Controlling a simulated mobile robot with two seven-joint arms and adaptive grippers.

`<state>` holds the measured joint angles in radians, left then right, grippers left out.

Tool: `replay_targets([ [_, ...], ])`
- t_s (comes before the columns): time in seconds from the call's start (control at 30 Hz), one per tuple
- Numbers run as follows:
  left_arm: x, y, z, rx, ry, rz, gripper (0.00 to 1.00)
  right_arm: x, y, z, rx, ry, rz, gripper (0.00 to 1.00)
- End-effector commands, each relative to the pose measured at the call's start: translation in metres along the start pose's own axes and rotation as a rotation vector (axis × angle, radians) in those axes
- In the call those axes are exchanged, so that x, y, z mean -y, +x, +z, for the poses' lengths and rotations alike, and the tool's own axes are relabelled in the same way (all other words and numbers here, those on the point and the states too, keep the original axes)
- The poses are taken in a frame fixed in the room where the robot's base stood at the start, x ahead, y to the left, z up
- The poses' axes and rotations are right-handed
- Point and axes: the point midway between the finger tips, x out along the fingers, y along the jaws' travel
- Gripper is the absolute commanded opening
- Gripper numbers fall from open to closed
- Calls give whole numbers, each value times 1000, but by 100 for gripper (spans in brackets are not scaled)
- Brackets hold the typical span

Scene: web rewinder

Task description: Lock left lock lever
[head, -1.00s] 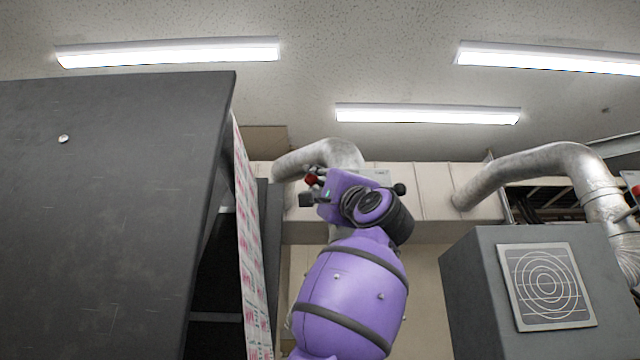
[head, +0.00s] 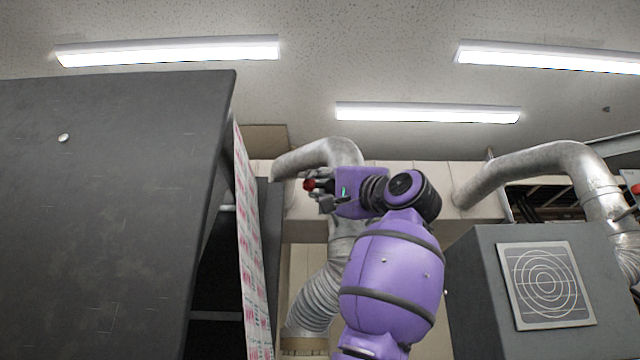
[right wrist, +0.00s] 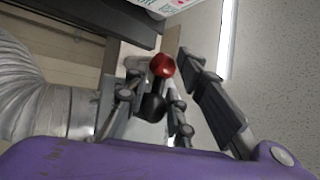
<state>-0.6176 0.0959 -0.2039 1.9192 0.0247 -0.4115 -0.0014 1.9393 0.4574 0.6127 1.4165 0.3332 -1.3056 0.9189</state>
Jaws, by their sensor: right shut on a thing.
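A lever with a red ball knob (head: 309,185) sits at the tip of my right gripper (head: 320,187) in the head view. In the right wrist view the red knob (right wrist: 162,66) and a black rounded part (right wrist: 153,106) below it lie between the fingers of the right gripper (right wrist: 160,92). The right gripper is shut on the lever, with the red knob standing out past the grip. The lever's mount is mostly hidden by the fingers and hand. My left gripper is not in view.
A large dark grey panel (head: 100,210) fills the left, with a printed web (head: 248,240) along its right edge. A silver duct (head: 320,155) runs behind my right arm. A grey cabinet (head: 480,290) stands at right.

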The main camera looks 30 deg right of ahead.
Motion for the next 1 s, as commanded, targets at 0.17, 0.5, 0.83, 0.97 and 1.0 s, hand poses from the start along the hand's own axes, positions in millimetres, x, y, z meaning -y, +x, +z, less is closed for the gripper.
replay_targets([
  [0.17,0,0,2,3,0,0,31,-7,0,0,62,-69,61,0],
  [0.5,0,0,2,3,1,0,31,-11,-2,1,121,-137,112,0],
  [0.83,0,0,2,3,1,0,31,-11,-2,2,127,-143,116,0],
  [0.97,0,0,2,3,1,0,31,-11,-2,2,127,-142,116,26],
  [1.0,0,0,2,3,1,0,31,-11,-2,2,127,-143,115,32],
])
